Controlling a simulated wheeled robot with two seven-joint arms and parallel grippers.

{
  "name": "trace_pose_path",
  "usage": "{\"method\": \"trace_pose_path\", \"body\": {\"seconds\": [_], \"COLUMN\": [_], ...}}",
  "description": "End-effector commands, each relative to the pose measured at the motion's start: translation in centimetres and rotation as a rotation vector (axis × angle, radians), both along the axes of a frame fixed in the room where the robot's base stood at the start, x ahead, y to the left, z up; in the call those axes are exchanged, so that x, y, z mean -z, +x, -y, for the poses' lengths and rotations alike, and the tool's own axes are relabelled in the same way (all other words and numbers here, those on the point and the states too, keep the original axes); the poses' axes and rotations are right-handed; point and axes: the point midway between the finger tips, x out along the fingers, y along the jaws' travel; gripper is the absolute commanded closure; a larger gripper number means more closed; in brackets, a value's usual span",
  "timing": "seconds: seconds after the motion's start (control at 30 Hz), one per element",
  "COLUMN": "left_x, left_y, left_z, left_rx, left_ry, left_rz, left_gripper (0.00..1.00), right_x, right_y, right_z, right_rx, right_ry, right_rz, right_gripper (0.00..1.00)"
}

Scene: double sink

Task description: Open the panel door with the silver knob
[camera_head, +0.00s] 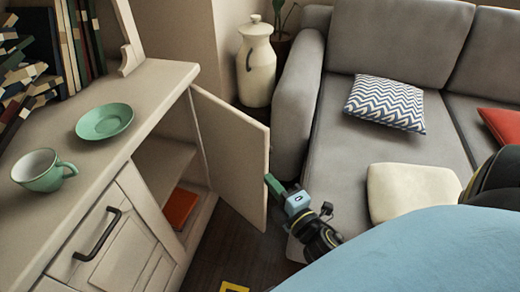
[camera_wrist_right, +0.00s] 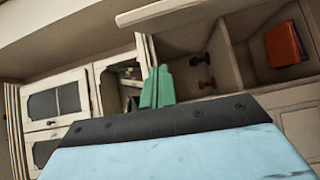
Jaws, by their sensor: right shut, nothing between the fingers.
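The cream panel door (camera_head: 232,150) of the low cabinet stands wide open in the head view, swung out toward the sofa, with the shelf space behind it exposed. No silver knob can be made out on it. My right gripper (camera_head: 270,183) is at the door's free edge, on the sofa side. Its green fingers are shut with nothing between them; whether they touch the door cannot be told. The shut fingers (camera_wrist_right: 158,88) also show in the right wrist view, before the open cabinet. My left gripper is not in view.
The cabinet top (camera_head: 150,105) holds a green saucer (camera_head: 104,121), a green cup (camera_head: 41,170) and books. An orange book (camera_head: 180,208) lies inside the cabinet. A grey sofa (camera_head: 345,160) and a cream jug (camera_head: 256,65) stand beyond the door. Dark floor shows below.

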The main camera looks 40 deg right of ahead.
Motion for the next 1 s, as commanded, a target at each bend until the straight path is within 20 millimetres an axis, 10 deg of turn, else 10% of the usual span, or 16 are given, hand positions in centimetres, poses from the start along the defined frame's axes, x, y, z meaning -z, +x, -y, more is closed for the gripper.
{"method": "trace_pose_path", "body": {"seconds": [0.27, 0.67, 1.0], "left_x": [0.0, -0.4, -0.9], "left_y": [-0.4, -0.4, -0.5], "left_z": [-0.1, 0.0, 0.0], "left_rx": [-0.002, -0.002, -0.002], "left_ry": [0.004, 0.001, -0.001], "left_rz": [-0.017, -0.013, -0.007], "left_gripper": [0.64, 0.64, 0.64], "right_x": [0.4, 0.3, 0.4], "right_y": [1.9, 10.3, 10.7], "right_z": [-0.5, -0.3, 3.4], "right_rx": [-0.034, -0.032, -0.03], "right_ry": [-0.05, -0.047, -0.045], "right_rz": [0.001, 0.002, -0.001], "right_gripper": [1.0, 1.0, 1.0]}}
